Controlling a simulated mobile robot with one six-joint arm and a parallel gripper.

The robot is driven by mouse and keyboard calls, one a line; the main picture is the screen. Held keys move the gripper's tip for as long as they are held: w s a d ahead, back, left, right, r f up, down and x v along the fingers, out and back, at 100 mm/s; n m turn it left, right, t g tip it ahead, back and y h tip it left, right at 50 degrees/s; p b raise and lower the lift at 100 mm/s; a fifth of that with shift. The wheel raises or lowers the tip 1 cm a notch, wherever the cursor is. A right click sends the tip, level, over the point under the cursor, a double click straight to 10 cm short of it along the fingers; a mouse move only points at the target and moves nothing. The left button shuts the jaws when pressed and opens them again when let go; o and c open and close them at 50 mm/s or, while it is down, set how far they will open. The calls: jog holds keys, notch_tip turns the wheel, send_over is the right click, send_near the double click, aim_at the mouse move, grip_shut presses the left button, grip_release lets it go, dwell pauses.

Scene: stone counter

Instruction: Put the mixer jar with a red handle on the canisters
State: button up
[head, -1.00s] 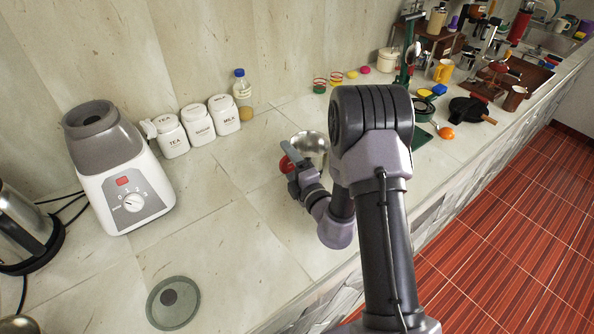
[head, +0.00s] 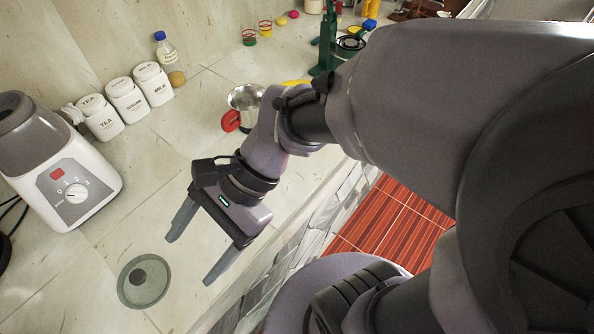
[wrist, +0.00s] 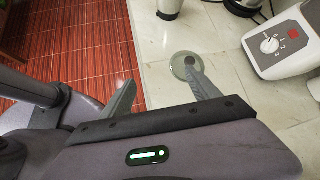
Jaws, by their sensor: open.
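The mixer jar (head: 246,99) is a metal cup standing upright on the counter, with its red handle (head: 231,121) toward the left. My arm stands close at its right. Three white canisters stand in a row near the wall: tea (head: 100,118), a middle one (head: 127,100) and milk (head: 153,84). My gripper (head: 188,254) is open and empty above the counter, in front of the jar and apart from it. The wrist view shows its two spread fingers (wrist: 163,88) with nothing between them; the jar and canisters are not in that view.
A white mixer base (head: 72,185) with a dial stands at the left. A round grey-green lid (head: 144,281) lies on the front counter. A bottle (head: 169,58) stands right of the canisters. A green stand (head: 327,45) is behind the jar. The counter between canisters and lid is clear.

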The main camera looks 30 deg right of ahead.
jog(key=w+d+r+n+t+h, duration=0.1)
jog(key=d+r+n+t+h, duration=0.1)
jog(key=d+n, duration=0.3)
jog(key=d+r+n+t+h, duration=0.2)
jog(key=d+n+t+h, duration=0.2)
jog(key=d+h, duration=0.1)
jog(key=shift+w+d+r+n, duration=0.35)
jog(key=shift+d+n, duration=0.05)
jog(key=shift+d, duration=0.2)
